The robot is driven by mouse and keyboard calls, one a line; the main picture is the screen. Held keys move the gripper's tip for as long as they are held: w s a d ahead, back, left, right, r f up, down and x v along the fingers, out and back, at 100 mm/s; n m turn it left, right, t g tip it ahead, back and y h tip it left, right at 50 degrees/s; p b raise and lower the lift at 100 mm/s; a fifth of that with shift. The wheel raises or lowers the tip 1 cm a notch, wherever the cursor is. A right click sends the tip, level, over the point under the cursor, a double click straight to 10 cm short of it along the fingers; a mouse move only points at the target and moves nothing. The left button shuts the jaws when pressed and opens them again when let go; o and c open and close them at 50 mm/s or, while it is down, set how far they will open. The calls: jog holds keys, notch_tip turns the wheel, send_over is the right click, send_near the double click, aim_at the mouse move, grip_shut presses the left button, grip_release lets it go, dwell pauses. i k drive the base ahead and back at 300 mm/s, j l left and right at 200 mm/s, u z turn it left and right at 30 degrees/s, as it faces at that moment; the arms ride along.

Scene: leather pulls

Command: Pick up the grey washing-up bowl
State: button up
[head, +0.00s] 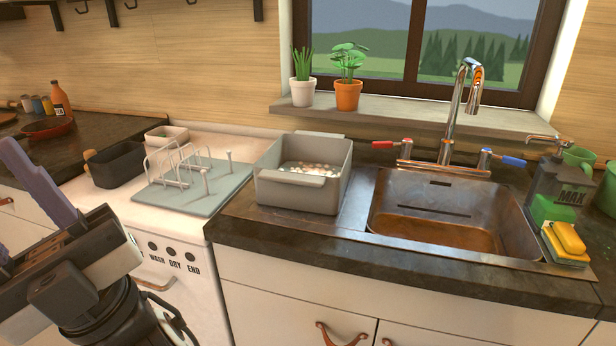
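The grey washing-up bowl (298,193) stands upright on the counter, just left of the sink. It is a deep rectangular tub with a lip at the near side and another at the far side. Pale, speckled contents show inside, too small to make out. My gripper (22,212) is at the lower left, well apart from the bowl. Its two purple fingers stand apart with nothing seen between them, and the picture's left edge cuts off part of them.
A drying rack on a grey mat (180,202) sits left of the bowl, with a black tub (118,165) beyond. The metal sink (440,225) and tap (462,110) are to the right. Potted plants (347,90) stand on the sill behind. The counter's front edge is clear.

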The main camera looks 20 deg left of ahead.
aim_at(302, 171)
jog(key=i+l+u, duration=0.25)
jog(key=l+u, duration=0.25)
jog(key=l, duration=0.2)
jog(key=l+u, duration=0.25)
jog(key=i+l+u, duration=0.35)
jog(key=i+l, duration=0.25)
jog(key=l, duration=0.15)
